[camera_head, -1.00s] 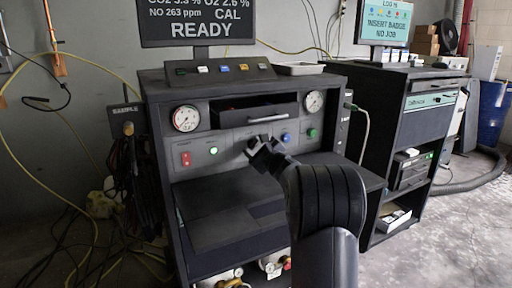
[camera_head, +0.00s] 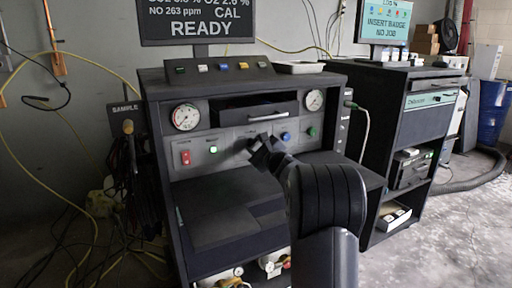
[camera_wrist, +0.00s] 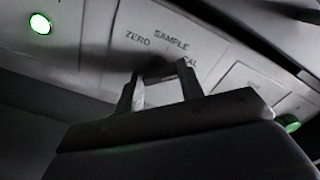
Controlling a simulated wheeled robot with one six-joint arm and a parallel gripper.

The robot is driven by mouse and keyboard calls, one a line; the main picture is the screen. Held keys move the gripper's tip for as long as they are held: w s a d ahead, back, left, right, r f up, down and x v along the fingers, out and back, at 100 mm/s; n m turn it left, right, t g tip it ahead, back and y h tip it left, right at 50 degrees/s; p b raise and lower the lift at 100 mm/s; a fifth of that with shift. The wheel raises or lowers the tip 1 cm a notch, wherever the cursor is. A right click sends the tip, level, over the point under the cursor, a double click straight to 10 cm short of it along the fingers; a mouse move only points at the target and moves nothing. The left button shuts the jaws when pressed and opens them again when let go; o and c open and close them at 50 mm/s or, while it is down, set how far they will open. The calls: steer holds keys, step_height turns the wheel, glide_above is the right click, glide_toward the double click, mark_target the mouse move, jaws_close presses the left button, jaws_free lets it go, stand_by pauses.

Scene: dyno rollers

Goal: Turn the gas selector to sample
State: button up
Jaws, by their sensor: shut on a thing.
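The gas selector is a dark knob (camera_wrist: 160,72) on the grey panel below the printed words ZERO, SAMPLE and CAL in the wrist view. My gripper (camera_wrist: 160,88) is shut on it, with one finger on each side. In the head view my gripper (camera_head: 263,149) is at the middle of the panel (camera_head: 232,150) and hides most of the knob. I cannot tell exactly which label the knob points at. The screen (camera_head: 197,24) above reads CAL and READY.
A red switch (camera_head: 185,158), a lit green button (camera_head: 213,150), a blue knob (camera_head: 286,137) and a green knob (camera_head: 311,132) share the panel. Two gauges and a drawer (camera_head: 256,111) sit above. A dark shelf (camera_head: 228,216) juts out below.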

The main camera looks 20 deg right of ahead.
steer(key=shift+f+b, duration=0.15)
steer(key=shift+b, duration=0.15)
steer(key=shift+f+n+b, duration=0.15)
steer(key=shift+n+b, duration=0.55)
steer(key=shift+b, duration=0.35)
steer(key=n+b, duration=0.2)
steer(key=b, duration=0.2)
steer(key=n+b, duration=0.4)
steer(key=shift+a+r+n+b, duration=0.1)
steer(key=shift+r+n+b, duration=0.1)
steer(key=shift+n+b, duration=0.8)
steer(key=o, duration=1)
steer(key=shift+r, duration=0.1)
